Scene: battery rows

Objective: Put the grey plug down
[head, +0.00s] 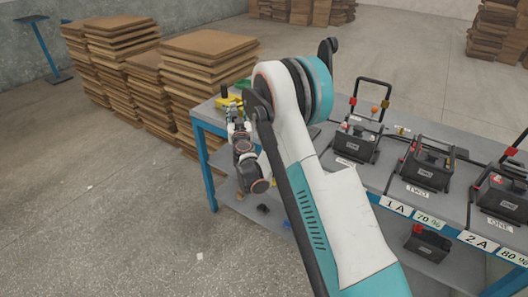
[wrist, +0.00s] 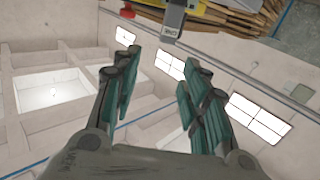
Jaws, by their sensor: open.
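My gripper (wrist: 160,105) is open in the wrist view, its teal-padded fingers wide apart with nothing between them. In the head view my gripper (head: 236,112) is small and partly hidden, near the left end of the grey table (head: 377,177). I cannot make out a grey plug for certain in either view. A grey piece with a white label (wrist: 171,20) shows at the top of the wrist view, beyond the fingertips and beside a yellow object (wrist: 207,10). A yellow object (head: 228,102) also shows by my gripper in the head view.
Black batteries (head: 356,142), (head: 427,168) and (head: 507,197) stand on the table with leads and coloured caps. Another black battery (head: 428,243) is on the lower shelf. Board stacks (head: 205,85) stand behind on the left. The floor at left is clear.

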